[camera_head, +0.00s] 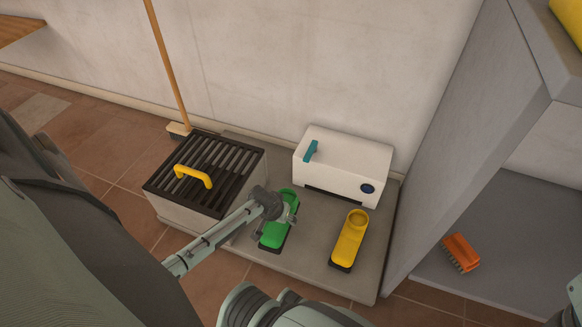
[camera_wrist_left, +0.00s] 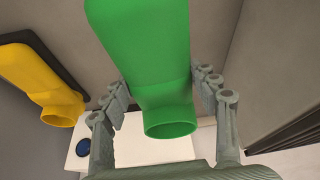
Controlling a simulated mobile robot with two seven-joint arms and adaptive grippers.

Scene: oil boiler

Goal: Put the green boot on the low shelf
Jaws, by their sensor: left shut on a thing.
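The green boot (camera_head: 274,236) is at the middle of the grey slab, its toe toward the front. My left gripper (camera_head: 284,208) is shut on the upper part of the boot. In the left wrist view the boot (camera_wrist_left: 150,50) sits between the fingers of the gripper (camera_wrist_left: 165,95), its round opening toward the palm. I cannot tell whether its sole touches the slab. The low shelf (camera_head: 495,235) appears to be the grey bottom board of the unit at the right. My right gripper is not in view.
A yellow boot (camera_head: 349,240) stands right of the green one. A white box (camera_head: 345,165) stands behind, a grated box (camera_head: 205,175) with yellow handle left. The unit's grey side panel (camera_head: 465,145) rises between slab and shelf. An orange brush (camera_head: 461,253) lies on the shelf, with free room around.

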